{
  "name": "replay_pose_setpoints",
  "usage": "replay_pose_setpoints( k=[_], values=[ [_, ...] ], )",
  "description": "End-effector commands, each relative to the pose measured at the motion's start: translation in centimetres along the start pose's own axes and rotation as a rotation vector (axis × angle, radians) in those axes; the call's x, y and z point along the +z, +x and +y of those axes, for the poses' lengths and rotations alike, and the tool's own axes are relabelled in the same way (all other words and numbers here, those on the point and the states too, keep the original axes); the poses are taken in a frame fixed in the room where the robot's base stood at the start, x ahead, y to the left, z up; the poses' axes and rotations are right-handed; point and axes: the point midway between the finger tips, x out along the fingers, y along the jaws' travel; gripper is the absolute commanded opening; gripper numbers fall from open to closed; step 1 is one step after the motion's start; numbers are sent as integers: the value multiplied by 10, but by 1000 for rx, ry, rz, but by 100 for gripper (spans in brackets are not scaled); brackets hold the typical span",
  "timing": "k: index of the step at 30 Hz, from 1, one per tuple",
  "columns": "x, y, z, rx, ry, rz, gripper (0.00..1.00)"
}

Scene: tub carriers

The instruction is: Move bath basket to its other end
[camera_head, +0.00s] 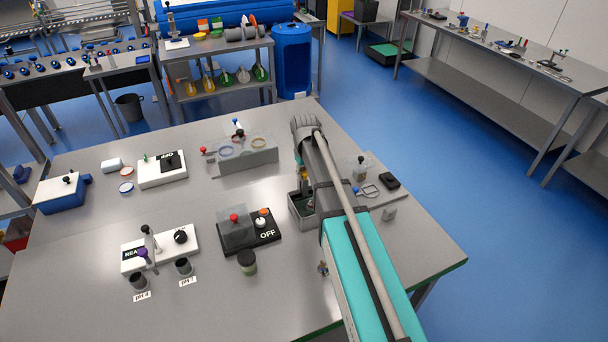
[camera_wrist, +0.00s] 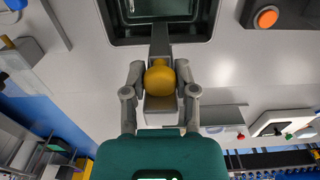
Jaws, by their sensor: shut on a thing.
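The bath (camera_head: 293,213) is an open grey tub on the near table, partly hidden behind my arm in the head view. Its dark rim (camera_wrist: 115,38) and greenish inside show at the top of the wrist view. The basket's yellow knob (camera_wrist: 160,80) sits between my fingers, on a grey handle reaching toward the bath. My gripper (camera_wrist: 160,72) is shut on this knob, outside the near rim in the wrist view. The basket's body and its height in the bath cannot be made out. In the head view my arm hides most of the fingers.
A black and grey device with an orange button (camera_head: 263,212) and OFF label stands left of the bath. A clear rack with coloured rings (camera_head: 240,152) stands behind it.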

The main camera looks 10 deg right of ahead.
Motion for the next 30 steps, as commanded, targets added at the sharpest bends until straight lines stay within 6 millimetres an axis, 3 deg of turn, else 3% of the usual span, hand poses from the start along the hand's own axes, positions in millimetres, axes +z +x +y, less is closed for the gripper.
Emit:
replay_pose_setpoints(
  k=[30],
  values=[
    [-1, -38, 0, 0, 0, 1, 3]
  ],
)
